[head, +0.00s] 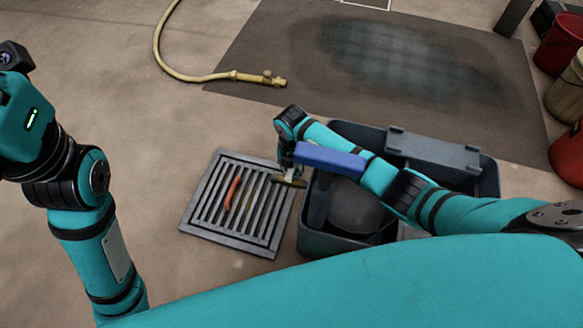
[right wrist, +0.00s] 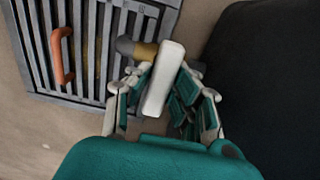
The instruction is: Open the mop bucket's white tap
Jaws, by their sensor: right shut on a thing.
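The dark grey mop bucket (head: 489,178) stands right of centre in the head view; its dark side (right wrist: 270,75) fills the right of the right wrist view. The tap's white lever (right wrist: 164,78) sits between the fingers of my right gripper (head: 289,176), which is shut on it. The lever slants across the end of the short brass tap body (right wrist: 145,54), which has a dark grey end to the left. In the head view the tap is small and mostly hidden by the gripper. My left arm is at the left edge; its fingers are not visible.
A floor drain grate (head: 216,225) lies left of the bucket, with an orange handle (head: 231,194) on it. A yellow hose (head: 185,76) lies behind on the floor. A dark mat (head: 300,50) is at the back. Red bins (head: 556,47) stand far right.

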